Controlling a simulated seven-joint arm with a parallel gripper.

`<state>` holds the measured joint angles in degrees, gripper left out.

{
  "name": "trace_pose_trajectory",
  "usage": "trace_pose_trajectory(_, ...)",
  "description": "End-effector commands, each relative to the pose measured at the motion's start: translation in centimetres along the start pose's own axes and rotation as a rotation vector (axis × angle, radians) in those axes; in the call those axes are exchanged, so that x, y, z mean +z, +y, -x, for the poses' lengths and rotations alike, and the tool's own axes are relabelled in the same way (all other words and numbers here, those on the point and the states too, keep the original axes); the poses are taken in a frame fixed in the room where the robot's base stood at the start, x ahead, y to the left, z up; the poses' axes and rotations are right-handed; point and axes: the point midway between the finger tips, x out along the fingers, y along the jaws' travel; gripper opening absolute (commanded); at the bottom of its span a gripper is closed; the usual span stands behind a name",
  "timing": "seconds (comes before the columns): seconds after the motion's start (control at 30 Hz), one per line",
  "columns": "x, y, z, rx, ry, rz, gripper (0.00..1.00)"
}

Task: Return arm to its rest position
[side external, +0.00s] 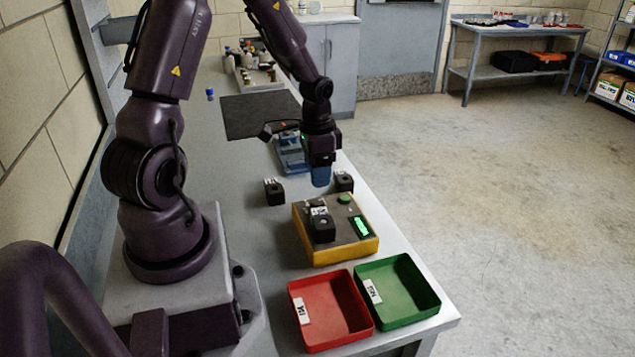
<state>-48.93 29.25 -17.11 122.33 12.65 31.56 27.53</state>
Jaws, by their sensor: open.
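My gripper (321,176) points down above the bench, behind the yellow test box (338,252) in the picture. Its tips look blue. They are small here, and I see nothing clearly held between them. The test box has a grey top, a green button and a lit green display, and a black block (323,229) sits on it. Another black block (274,192) stands on the bench left of my gripper. A third black block (344,181) is just right of my gripper, and I cannot tell the exact gap.
A red tray (294,315) and a green tray (432,306), both empty, sit at the near bench edge. A blue fixture (291,158) stands behind my gripper, near a dark flat panel (255,118). Bottles in a tray stand farther back. The left bench surface is mostly clear.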

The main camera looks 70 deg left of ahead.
Motion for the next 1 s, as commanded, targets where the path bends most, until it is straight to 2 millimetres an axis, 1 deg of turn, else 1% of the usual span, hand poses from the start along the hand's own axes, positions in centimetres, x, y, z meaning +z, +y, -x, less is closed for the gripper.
trace_pose_trajectory(0.13,0.0,0.0,0.6,0.000,0.001,0.000,0.57)
trace_pose_trajectory(0.47,0.1,0.0,0.6,0.002,-0.004,0.021,0.57)
trace_pose_trajectory(0.53,0.7,0.5,0.4,0.023,-0.032,0.078,0.57)
trace_pose_trajectory(0.57,1.5,0.9,0.3,0.039,-0.058,0.122,0.57)
trace_pose_trajectory(0.6,2.2,1.2,1.1,0.034,-0.075,0.177,0.57)
trace_pose_trajectory(0.67,2.6,1.8,2.5,0.015,-0.082,0.217,0.57)
trace_pose_trajectory(0.77,3.0,3.3,5.2,-0.025,-0.076,0.269,0.57)
trace_pose_trajectory(0.87,3.2,5.3,8.1,-0.069,-0.044,0.303,0.57)
trace_pose_trajectory(1.0,3.7,8.8,12.3,-0.115,0.045,0.322,0.57)
